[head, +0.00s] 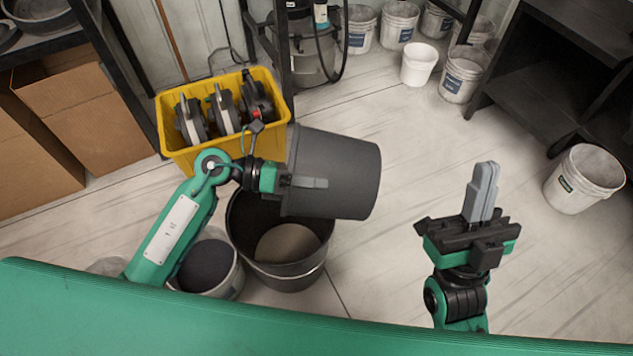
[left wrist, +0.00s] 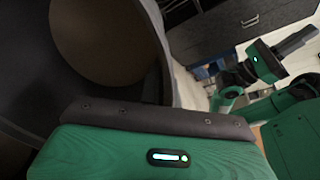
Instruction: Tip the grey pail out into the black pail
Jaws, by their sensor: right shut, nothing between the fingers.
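The grey pail (head: 335,175) is held on its side above the black pail, its closed end to the right and its wider end towards my left arm. My left gripper (head: 305,182) is shut on its wall. The black pail (head: 290,275) stands upright on the floor below, with a brown-grey surface inside; the grey pail hides part of its rim. In the left wrist view a dark pail interior with a brown round surface fills the upper left; I cannot tell which pail. No falling stream shows. My right gripper (head: 484,190) is shut and empty, off to the right.
A white bucket (head: 228,282) with dark contents stands left of the black pail. A yellow crate (head: 180,160) with tools stands behind. Cardboard boxes are at the left, white buckets at the back, and one bucket (head: 575,185) at the right. The floor right of centre is clear.

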